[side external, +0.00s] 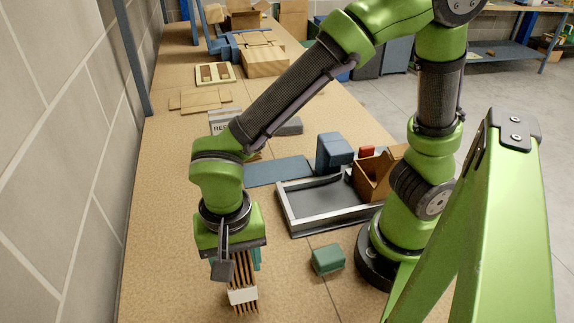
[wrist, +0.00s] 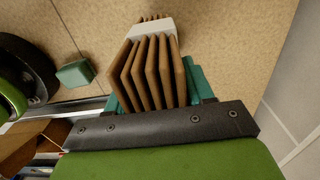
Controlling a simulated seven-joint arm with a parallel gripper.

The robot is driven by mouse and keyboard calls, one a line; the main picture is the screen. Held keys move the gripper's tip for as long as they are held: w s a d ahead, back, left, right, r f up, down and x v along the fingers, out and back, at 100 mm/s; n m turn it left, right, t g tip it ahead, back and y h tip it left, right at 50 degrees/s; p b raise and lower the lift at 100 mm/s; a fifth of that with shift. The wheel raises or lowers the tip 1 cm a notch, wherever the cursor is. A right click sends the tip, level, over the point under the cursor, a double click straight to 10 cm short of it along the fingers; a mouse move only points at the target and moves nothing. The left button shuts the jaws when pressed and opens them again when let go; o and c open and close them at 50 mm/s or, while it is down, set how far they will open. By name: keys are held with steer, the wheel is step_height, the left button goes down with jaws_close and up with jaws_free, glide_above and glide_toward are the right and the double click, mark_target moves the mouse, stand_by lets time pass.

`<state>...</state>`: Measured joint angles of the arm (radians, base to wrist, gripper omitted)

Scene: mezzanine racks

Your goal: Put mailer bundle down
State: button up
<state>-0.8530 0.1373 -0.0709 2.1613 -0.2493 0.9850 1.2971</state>
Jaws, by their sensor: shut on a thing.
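The mailer bundle (side external: 242,284) is a stack of several brown card sheets with a white band (side external: 242,296) around it. In the side external view it hangs below my gripper (side external: 237,264) at the near left of the table. In the wrist view the bundle (wrist: 152,72) stands between the teal fingers, its sheets seen edge-on and its white band at the far end. My gripper (wrist: 155,88) is shut on the bundle. Whether the bundle's lower end touches the table cannot be told.
A teal block (side external: 327,259) lies right of the bundle. A grey tray with a pale rim (side external: 293,230), a blue block (side external: 334,150) and an open brown box (side external: 373,178) sit behind it. A wall (side external: 60,150) borders the table's left side. Bare tabletop (side external: 165,250) lies left of my gripper.

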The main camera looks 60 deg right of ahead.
steer(key=shift+f, duration=0.9)
steer(key=shift+f, duration=0.1)
steer(key=o, duration=1.1)
step_height(320, 180, up, 12)
steer(key=shift+r, duration=0.1)
steer(key=d+r+n+t+y, duration=0.1)
steer(key=d+r+n+t, duration=0.1)
steer(key=d, duration=0.7)
steer(key=w+d+r+n+t+y, duration=0.1)
steer(key=d+t, duration=0.4)
steer(key=d, duration=0.5)
steer(key=shift+d+r+n, duration=0.2)
steer(key=shift+r+n, duration=0.25)
steer(key=shift+n, duration=0.55)
